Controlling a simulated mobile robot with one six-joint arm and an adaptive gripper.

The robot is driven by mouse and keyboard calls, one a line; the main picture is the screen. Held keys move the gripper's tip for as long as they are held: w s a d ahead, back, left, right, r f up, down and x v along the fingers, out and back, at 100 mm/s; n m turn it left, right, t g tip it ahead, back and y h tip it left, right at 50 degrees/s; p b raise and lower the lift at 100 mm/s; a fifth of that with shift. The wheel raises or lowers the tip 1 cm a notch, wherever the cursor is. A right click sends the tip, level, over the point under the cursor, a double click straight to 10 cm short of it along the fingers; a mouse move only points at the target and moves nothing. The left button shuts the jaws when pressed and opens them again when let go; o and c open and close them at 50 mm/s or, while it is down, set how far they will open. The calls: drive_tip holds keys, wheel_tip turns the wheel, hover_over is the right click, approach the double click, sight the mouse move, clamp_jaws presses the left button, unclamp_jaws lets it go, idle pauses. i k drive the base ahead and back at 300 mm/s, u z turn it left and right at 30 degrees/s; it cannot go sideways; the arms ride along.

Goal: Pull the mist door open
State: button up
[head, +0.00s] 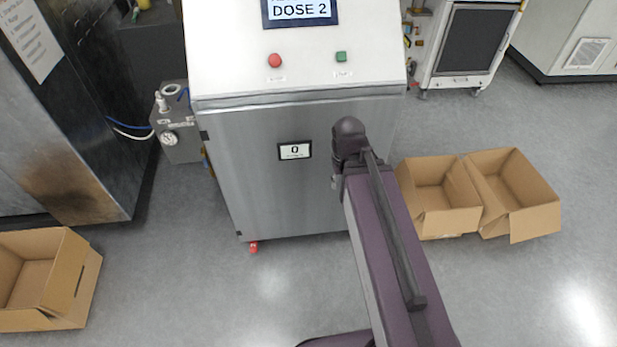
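A steel cabinet with a white sloped top stands in the middle of the head view. Its flat front door (255,195) looks closed, flush with the frame. My purple arm reaches up from the bottom and covers the door's right side, where any handle is hidden. The arm's dark rounded joint is in front of the door. My gripper does not show, and contact with the door cannot be told.
The sloped top (300,65) carries a red button (275,60), a green button (341,56) and a DOSE 2 screen (299,10). Open cardboard boxes stand right (450,222) (528,220) and left (75,290). A gauge unit (178,140) stands at left. Floor before the door is clear.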

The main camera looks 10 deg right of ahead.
sight(273, 163)
drive_tip(key=z, duration=1.2)
drive_tip(key=k, duration=0.75)
drive_tip(key=u, duration=0.6)
